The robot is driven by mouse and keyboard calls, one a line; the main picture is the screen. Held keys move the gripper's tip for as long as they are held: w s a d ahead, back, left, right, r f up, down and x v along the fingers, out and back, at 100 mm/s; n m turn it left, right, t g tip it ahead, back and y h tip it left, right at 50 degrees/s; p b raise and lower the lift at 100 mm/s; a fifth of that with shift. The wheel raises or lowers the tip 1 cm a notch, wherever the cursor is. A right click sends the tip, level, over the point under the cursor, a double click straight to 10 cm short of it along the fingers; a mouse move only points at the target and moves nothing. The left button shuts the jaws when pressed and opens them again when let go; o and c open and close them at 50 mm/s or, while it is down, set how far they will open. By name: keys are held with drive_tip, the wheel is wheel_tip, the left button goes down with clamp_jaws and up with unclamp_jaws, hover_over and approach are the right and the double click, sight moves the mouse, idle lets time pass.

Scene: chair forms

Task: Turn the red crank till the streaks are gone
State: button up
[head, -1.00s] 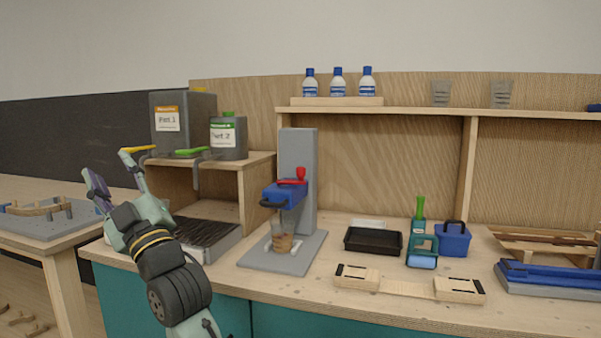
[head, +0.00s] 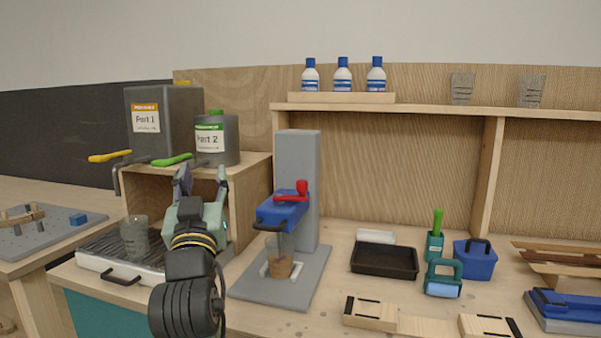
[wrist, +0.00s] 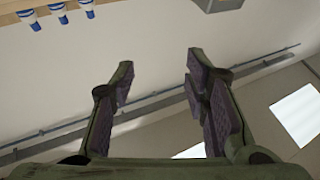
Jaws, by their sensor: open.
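The red crank (head: 293,191) sits on top of the blue mixer head (head: 283,211), which is fixed to a grey upright column (head: 297,180). Under the head, a clear cup (head: 279,262) with brown, tan-toned contents stands on the grey base (head: 302,287). Streaks in it are too small to make out. My gripper (head: 202,180) is left of the mixer, in front of the wooden dispenser stand, pointing up. It is open and empty, apart from the crank. The wrist view shows its two fingers (wrist: 160,85) spread with nothing between them.
Part 1 (head: 160,122) and Part 2 (head: 216,140) containers stand on the wooden stand, with yellow and green tap handles. A clear cup (head: 134,236) stands on the drip tray at left. A black tray (head: 385,261) and blue box (head: 475,260) are right of the mixer.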

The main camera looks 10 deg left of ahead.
sight(301, 187)
drive_tip(key=w+d+f+m+g+h+p, duration=0.1)
drive_tip(key=w+d+f+m+g+h, duration=0.4)
drive_tip(key=w+d+h, duration=0.65)
drive_tip(key=w+p, duration=0.1)
drive_tip(key=w, duration=0.2)
drive_tip(key=w+d+t+y+p, duration=0.1)
drive_tip(key=w, duration=0.2)
drive_tip(key=w+d+f+y+p, duration=0.1)
drive_tip(key=w+p, duration=0.1)
drive_tip(key=w, duration=0.1)
drive_tip(key=shift+d+f+m+y, duration=0.1)
drive_tip(key=shift+d+m+y, duration=0.15)
drive_tip(key=shift+m, duration=0.05)
clamp_jaws()
